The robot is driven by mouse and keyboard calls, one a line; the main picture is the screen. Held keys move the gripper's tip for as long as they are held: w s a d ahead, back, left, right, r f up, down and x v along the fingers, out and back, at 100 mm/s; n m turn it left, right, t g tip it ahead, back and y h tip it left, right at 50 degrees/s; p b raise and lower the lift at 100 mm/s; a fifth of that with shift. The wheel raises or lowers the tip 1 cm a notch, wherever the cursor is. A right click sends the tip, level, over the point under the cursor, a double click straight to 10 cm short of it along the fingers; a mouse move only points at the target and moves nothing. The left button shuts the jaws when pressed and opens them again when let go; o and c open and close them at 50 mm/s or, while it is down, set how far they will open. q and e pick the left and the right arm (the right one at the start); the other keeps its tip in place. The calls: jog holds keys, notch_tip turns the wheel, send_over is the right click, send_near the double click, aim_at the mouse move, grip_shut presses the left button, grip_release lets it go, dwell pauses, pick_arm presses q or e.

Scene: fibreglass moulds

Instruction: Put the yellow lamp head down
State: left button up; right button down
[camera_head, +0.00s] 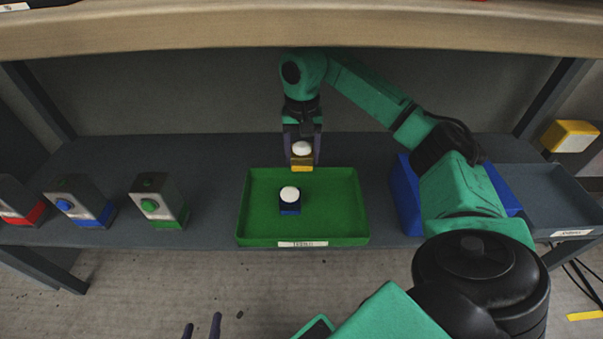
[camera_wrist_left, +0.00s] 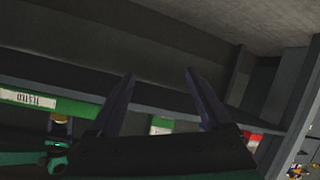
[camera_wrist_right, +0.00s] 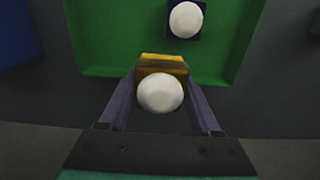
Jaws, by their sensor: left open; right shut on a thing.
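The yellow lamp head (camera_head: 302,164) has a white dome on top and a yellow base. My right gripper (camera_head: 302,160) is shut on it, at the back edge of the green tray. In the right wrist view the lamp head (camera_wrist_right: 161,90) is between the two fingers of my right gripper (camera_wrist_right: 163,95), with its yellow side toward the tray. Whether it touches a surface I cannot tell. My left gripper (camera_head: 202,328) is open and empty at the bottom of the head view, in front of the shelf. Its fingers (camera_wrist_left: 160,90) also show in the left wrist view.
The green tray (camera_head: 262,222) holds a blue lamp head (camera_head: 290,201) with a white dome; the rest of its floor is bare. Green (camera_head: 160,200), blue (camera_head: 80,200) and red (camera_head: 20,202) button blocks stand left. A blue bin (camera_head: 404,195) and grey tray (camera_head: 550,200) stand right. An upper shelf (camera_head: 200,32) hangs above.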

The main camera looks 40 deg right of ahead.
jog(key=b, duration=0.2)
send_over(302, 189)
notch_tip(302, 189, down, 6)
notch_tip(302, 189, down, 2)
jog(key=shift+f+b, duration=0.1)
jog(key=shift+b, duration=0.5)
pick_arm(q)
jog(key=w+t, duration=0.1)
jog(key=w, duration=0.1)
jog(key=w+r+t, duration=0.1)
jog(key=w, duration=0.1)
jog(key=shift+a+t, duration=0.2)
jog(key=shift+t, duration=0.1)
jog(key=shift+w, duration=0.1)
jog(key=shift+w+r, duration=0.25)
jog(key=shift+r, duration=0.05)
pick_arm(e)
jog(key=shift+f, duration=0.35)
pick_arm(q)
jog(key=shift+w+r+t, duration=0.1)
jog(key=shift+r+t, duration=0.05)
jog(key=shift+t, duration=0.15)
pick_arm(e)
jog(key=shift+c, duration=0.4)
grip_release()
